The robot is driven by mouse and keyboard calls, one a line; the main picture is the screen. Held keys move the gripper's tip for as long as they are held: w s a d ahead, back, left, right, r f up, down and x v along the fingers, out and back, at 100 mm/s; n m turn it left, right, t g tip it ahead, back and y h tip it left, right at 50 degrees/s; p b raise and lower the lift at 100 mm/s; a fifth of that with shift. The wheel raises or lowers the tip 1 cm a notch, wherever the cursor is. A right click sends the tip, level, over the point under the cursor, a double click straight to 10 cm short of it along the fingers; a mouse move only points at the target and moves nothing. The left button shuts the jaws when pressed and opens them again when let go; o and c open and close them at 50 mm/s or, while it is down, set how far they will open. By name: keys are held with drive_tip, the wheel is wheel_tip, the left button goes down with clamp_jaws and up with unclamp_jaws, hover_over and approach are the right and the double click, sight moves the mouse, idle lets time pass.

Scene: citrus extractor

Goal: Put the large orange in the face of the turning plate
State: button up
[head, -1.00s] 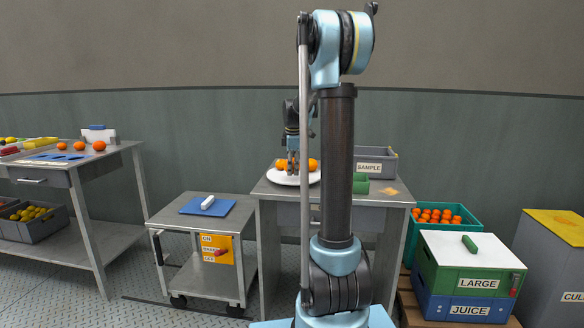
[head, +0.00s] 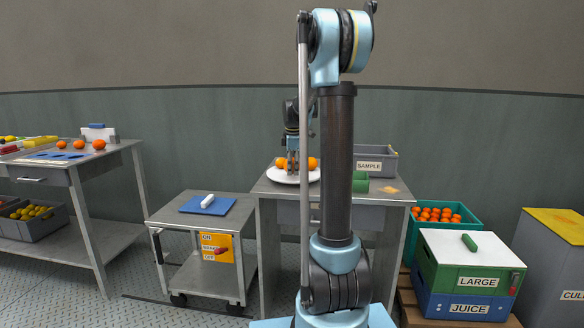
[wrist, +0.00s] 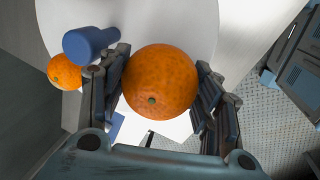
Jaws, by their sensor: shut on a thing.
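A large orange (wrist: 160,84) sits between the two fingers of my gripper (wrist: 160,95) in the wrist view, with finger pads against both sides. The round white plate (wrist: 185,25) lies behind it. A smaller-looking orange (wrist: 64,72) and a blue cylinder (wrist: 88,44) are to the left. In the head view my gripper (head: 293,165) is low over the white plate (head: 285,180) on the middle table. One orange (head: 312,163) shows right of the fingers and another (head: 281,163) left; I cannot tell which is held. Whether the held orange touches the plate is unclear.
On the middle table (head: 385,203) stand a grey SAMPLE bin (head: 379,156) and a green object (head: 360,183). A low cart (head: 165,215) with a blue mat is to the left. Green and blue crates (head: 470,285) and a teal crate of oranges (head: 462,228) are to the right.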

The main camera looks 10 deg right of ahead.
drive_tip(key=shift+s+x, duration=0.2)
drive_tip(key=shift+x, duration=0.85)
drive_tip(key=o, duration=1.2)
drive_tip(key=shift+o, duration=0.2)
drive_tip(key=v, duration=1.2)
drive_tip(key=shift+f, duration=0.1)
